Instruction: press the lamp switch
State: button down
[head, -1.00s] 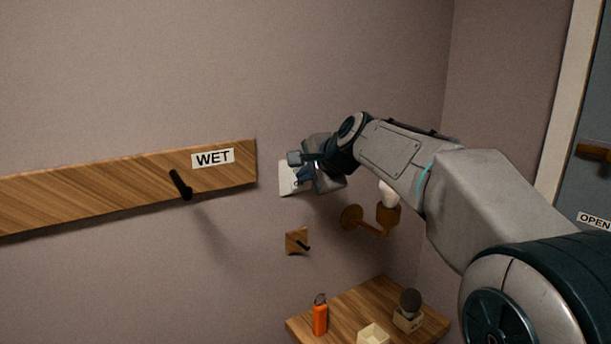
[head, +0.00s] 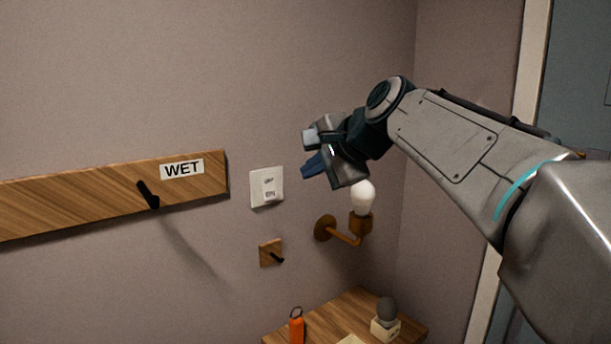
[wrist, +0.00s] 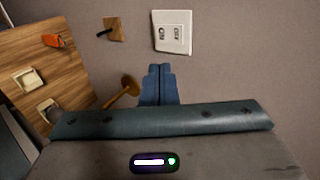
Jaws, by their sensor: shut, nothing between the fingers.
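The lamp switch (head: 266,187) is a white wall plate with a rocker marked OFF above and ON below. It is fully uncovered in the head view, and it also shows in the wrist view (wrist: 172,32), near the top. My gripper (head: 309,166) is to the right of the switch plate in the head view, apart from it. In the wrist view its blue fingers (wrist: 158,82) are together and empty, pointing up the picture below the plate. The wall lamp (head: 363,197) has a white bulb on a brown bracket, right below my gripper. Whether it is lit is unclear.
A wooden rail (head: 100,195) with a black peg and a WET label is on the wall to the left. A small wooden hook (head: 270,253) sits below the switch.

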jog(key=s+d+f+n+g+h, duration=0.2)
jog(key=s+d+f, duration=0.3)
jog(key=s+f, duration=0.3)
jog(key=s+d+f+n+g+h, duration=0.2)
jog(key=s+f, duration=0.6)
jog(key=f, duration=0.5)
jog(key=s+d+f+n+g+h, duration=0.1)
jog(key=s+d+f+n+h, duration=0.2)
jog(key=s+d+f+n, duration=0.3)
jog(key=s+d+f, duration=0.2)
jog(key=d+f, duration=0.1)
jog(key=f, duration=0.2)
jog(key=shift+f+g, duration=0.3)
jog(key=shift+g, duration=0.1)
jog(key=shift+s, duration=0.1)
